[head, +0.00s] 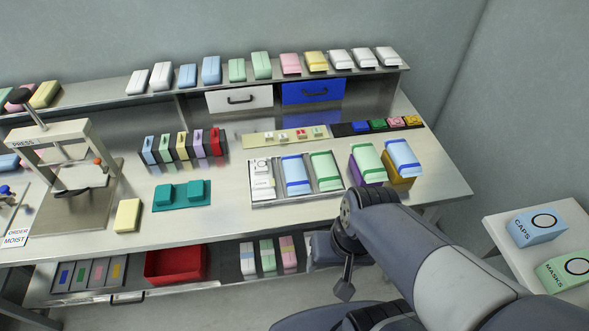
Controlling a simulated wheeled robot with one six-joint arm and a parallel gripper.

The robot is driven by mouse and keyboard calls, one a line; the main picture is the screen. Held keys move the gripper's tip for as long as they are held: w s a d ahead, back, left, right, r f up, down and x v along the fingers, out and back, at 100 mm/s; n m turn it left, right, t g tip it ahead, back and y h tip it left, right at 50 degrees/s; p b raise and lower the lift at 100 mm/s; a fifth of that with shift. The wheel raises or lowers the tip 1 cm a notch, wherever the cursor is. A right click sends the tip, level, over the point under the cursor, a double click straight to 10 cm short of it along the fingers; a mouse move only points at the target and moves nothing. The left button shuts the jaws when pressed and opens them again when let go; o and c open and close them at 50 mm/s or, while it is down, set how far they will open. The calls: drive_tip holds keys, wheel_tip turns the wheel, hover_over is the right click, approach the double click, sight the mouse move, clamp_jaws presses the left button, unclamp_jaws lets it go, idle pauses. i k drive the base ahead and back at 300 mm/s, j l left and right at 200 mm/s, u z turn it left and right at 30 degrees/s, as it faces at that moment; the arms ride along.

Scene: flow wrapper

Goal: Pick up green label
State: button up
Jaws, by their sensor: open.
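A small flat green piece (82,274), which looks like a green label, lies in a slotted grey tray (74,290) on the lower shelf at the far left. Blue, pink and yellow pieces lie in the slots beside it. A small green block (378,125) also sits on a dark strip at the back right of the bench; I cannot tell for sure which is the label. My gripper (344,291) is open and points down in front of the bench, right of centre, far from both. Its fingers are small and partly hidden by my arm.
A red bin (176,265) stands right of the slotted tray, under the bench top (225,215). Packs (267,256) stand further right on the lower shelf. A press (70,170) and a divided tray (272,200) stand on the bench. Boxes stand on a side table (575,225).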

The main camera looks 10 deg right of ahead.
sight(318, 133)
drive_tip(key=i+l+u, duration=0.25)
drive_tip(key=l+u, duration=0.3)
drive_tip(key=i+l+u, duration=0.25)
drive_tip(key=l, duration=0.25)
drive_tip(key=k, duration=0.1)
